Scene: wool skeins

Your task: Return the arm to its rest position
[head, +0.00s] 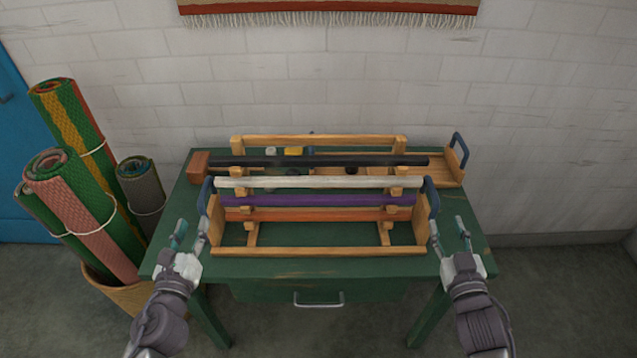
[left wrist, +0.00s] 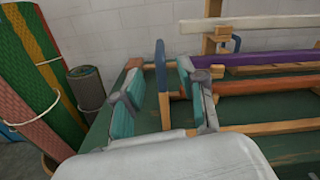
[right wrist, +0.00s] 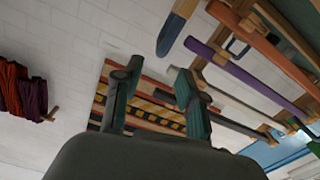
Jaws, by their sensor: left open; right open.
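My left gripper (head: 191,234) is open at the left end of the wooden rack (head: 330,251). In the left wrist view the rack's blue left handle (left wrist: 162,68) shows between its teal fingers; I cannot tell if they touch it. My right gripper (head: 449,236) is open near the rack's right end. Its fingers point upward, a little apart from the blue right handle (head: 432,197). In the right wrist view a blue handle (right wrist: 171,34) shows beyond its fingertips. The rack carries a white bar (head: 300,182), a purple bar (head: 300,201) and an orange bar (head: 300,214).
The rack stands on a green table (head: 270,270) with a drawer handle (head: 318,301). Behind it lie a long black bar (head: 330,160) and a wooden tray (head: 447,174). Rolled mats (head: 90,215) stand in a basket at the left. The floor right of the table is clear.

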